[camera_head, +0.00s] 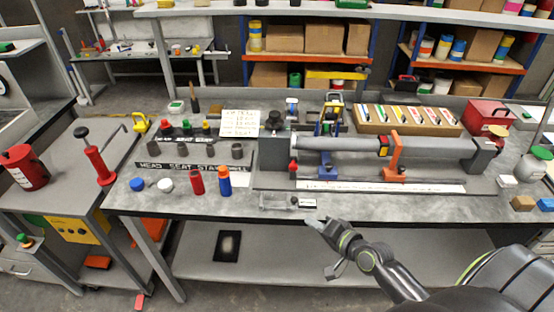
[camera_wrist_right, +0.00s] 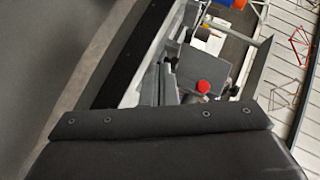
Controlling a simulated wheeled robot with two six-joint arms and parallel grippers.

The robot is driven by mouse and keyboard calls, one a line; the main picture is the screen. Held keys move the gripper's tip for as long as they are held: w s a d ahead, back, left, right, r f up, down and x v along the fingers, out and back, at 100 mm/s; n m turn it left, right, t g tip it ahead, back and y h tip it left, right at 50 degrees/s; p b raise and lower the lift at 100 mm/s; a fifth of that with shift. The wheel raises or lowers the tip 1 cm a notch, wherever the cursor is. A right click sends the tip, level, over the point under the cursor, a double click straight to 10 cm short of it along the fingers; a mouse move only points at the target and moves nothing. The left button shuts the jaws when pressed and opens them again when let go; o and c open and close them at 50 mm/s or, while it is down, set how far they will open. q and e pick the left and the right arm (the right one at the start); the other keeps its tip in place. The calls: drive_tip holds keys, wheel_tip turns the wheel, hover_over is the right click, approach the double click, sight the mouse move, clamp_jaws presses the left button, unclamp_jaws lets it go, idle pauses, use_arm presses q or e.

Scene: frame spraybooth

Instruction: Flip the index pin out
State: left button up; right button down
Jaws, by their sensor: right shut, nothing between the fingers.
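A small red-capped pin (camera_head: 293,167) stands upright at the left end of the long grey tube (camera_head: 350,146) in its fixture; I cannot be sure that it is the index pin. A small grey block fixture (camera_head: 285,201) lies at the bench's front edge. My right gripper (camera_head: 313,221) is shut and empty, just in front of the bench edge near this fixture. In the right wrist view a red round cap (camera_wrist_right: 203,86) sits on grey metal parts ahead of my dark gripper body; the fingertips are hard to make out there. My left gripper is not in view.
A white ruled strip (camera_head: 380,187) runs along the bench in front of the tube. Red and blue bottles (camera_head: 224,181) stand to the left. An orange support (camera_head: 395,155) holds the tube. The bench front right of my gripper is mostly clear.

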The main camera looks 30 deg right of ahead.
drive_tip(key=w+r+m, duration=0.1)
drive_tip(key=w+d+r+m+t, duration=0.1)
drive_tip(key=w+r, duration=0.1)
drive_tip(key=shift+w+d+m+t+h, duration=0.15)
drive_tip(key=shift+d+m+t+h, duration=0.15)
drive_tip(key=shift+d+m+t, duration=0.1)
drive_tip(key=d+m+h, duration=0.1)
drive_tip(key=d, duration=0.1)
drive_tip(key=w+d+r+m+t+h, duration=0.1)
drive_tip(key=d+m, duration=0.1)
drive_tip(key=w+d+r+m+t, duration=0.1)
drive_tip(key=d+m, duration=0.1)
drive_tip(key=shift+w+d+r+h, duration=0.15)
drive_tip(key=shift+d+r+h, duration=0.1)
drive_tip(key=shift+h, duration=0.15)
drive_tip(key=shift+w+d+r+m, duration=0.15)
drive_tip(key=shift+w+d+m, duration=0.1)
drive_tip(key=shift+m, duration=0.05)
drive_tip(key=shift+s, duration=0.1)
